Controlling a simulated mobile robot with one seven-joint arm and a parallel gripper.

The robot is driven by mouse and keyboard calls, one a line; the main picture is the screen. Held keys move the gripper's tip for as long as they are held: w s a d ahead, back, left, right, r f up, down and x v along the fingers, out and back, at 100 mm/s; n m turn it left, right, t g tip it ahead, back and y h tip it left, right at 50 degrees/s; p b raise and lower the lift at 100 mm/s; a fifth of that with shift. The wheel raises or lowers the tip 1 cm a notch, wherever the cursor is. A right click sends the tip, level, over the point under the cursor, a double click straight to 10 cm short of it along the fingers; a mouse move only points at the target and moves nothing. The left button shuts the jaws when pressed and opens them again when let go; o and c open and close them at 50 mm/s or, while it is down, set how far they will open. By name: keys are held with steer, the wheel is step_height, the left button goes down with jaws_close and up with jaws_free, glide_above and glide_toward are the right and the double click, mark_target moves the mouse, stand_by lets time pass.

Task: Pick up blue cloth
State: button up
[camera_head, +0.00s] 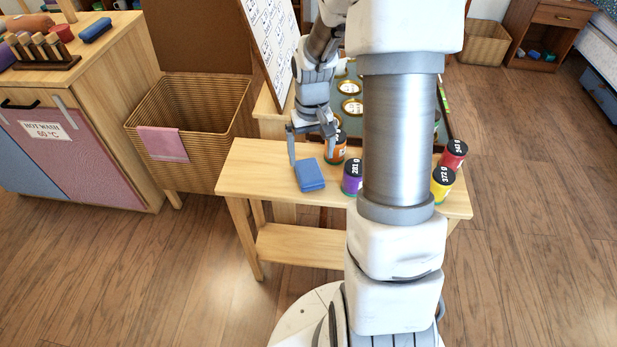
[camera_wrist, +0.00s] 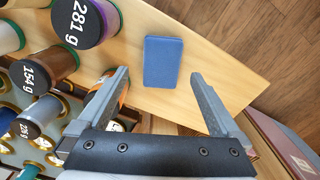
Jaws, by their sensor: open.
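The blue cloth (camera_head: 309,175) is a small folded rectangle lying flat near the left part of the wooden bench top. It also shows in the wrist view (camera_wrist: 163,62), on bare wood, beyond the fingertips. My gripper (camera_head: 313,147) is above the bench, just behind the cloth in the head view. In the wrist view my gripper (camera_wrist: 160,78) has its fingers wide apart with nothing between them, and the cloth shows in the gap between the tips. The gripper is apart from the cloth.
A purple-banded canister marked 281 g (camera_head: 352,178) stands close right of the cloth, with an orange one (camera_head: 335,150) behind. Red (camera_head: 453,154) and yellow (camera_head: 442,184) canisters stand at the bench's right end. A wicker hamper (camera_head: 195,120) stands left of the bench (camera_head: 262,165).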

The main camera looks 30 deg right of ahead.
mark_target(310, 173)
step_height(310, 173, down, 7)
steer(key=b, duration=0.2)
steer(key=shift+a+b, duration=0.15)
steer(key=shift+b, duration=0.25)
steer(key=shift+r, duration=0.1)
steer(key=c, duration=1.3)
step_height(310, 173, up, 9)
steer(key=p, duration=0.3)
steer(key=shift+a+r+p, duration=0.1)
steer(key=shift+r+p, duration=0.1)
steer(key=shift+p, duration=0.2)
steer(key=shift+c, duration=0.2)
steer(key=w+a+r+n, duration=0.25)
steer(key=a+r, duration=0.25)
steer(key=a, duration=0.8)
step_height(310, 173, up, 8)
steer(key=s+p, duration=0.1)
steer(key=p, duration=1.7)
steer(key=shift+s+d, duration=0.2)
steer(key=shift+d, duration=0.25)
